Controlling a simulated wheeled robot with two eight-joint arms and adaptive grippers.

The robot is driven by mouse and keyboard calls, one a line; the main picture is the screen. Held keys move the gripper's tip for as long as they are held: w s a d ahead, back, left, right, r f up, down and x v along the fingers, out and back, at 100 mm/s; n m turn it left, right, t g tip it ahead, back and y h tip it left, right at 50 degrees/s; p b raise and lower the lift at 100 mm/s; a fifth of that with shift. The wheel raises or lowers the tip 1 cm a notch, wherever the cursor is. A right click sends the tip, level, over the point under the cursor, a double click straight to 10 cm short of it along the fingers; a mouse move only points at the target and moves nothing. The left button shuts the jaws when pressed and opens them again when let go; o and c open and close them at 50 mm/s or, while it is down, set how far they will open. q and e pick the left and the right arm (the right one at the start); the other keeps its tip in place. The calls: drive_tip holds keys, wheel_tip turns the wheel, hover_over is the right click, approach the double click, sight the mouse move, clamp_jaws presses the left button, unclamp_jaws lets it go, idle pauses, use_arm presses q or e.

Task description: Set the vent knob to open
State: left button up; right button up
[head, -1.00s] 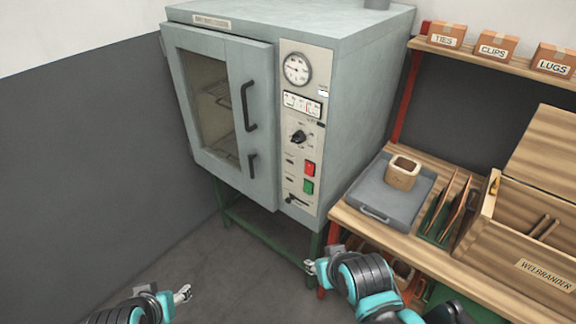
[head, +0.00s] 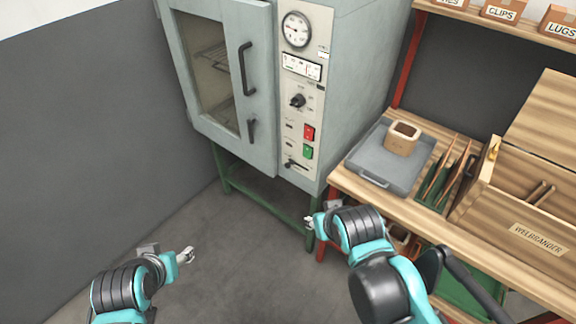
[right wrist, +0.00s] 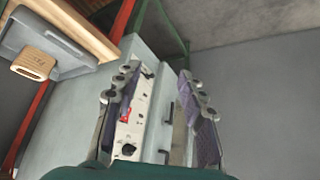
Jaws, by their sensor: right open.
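The grey oven's control panel (head: 305,70) carries a black round knob (head: 297,100) below the dial and display, and a small black lever (head: 295,165) near the bottom. The labels are too small to read, so I cannot tell which is the vent knob. The round knob also shows in the right wrist view (right wrist: 128,150), between the open fingers and well beyond them. My right gripper (head: 309,222) is open and empty, below and in front of the panel. My left gripper (head: 187,254) is over the floor, apart from the oven; its fingers are too small to judge.
The oven door (head: 262,120) is closed, with black handles. A red switch (head: 309,132) and a green switch (head: 308,151) sit between knob and lever.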

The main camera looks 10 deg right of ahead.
drive_tip(key=w+d+m+h, duration=0.2)
drive_tip(key=w+d+h, duration=0.15)
drive_tip(key=w, duration=1.15)
drive_tip(key=m+t+h+b, duration=0.2)
drive_tip(key=m+h, duration=0.4)
drive_tip(key=h, duration=0.1)
hover_over(287, 166)
drive_tip(key=s+a, duration=0.2)
drive_tip(key=s, duration=0.2)
wheel_tip(287, 166, down, 13)
drive_tip(key=a+f+m+t+h+b, duration=0.1)
drive_tip(key=a+f+m+t+h, duration=0.15)
drive_tip(key=f, duration=0.65)
drive_tip(key=shift+g+h, duration=0.25)
drive_tip(key=shift+h, duration=0.15)
drive_tip(key=b+x, duration=0.2)
drive_tip(key=x, duration=0.3)
drive_tip(key=shift+w+a, duration=0.15)
drive_tip(key=shift+w, duration=0.1)
drive_tip(key=shift+w+d+r, duration=0.1)
drive_tip(key=shift+w+d, duration=0.35)
drive_tip(key=shift+d, duration=0.1)
clamp_jaws()
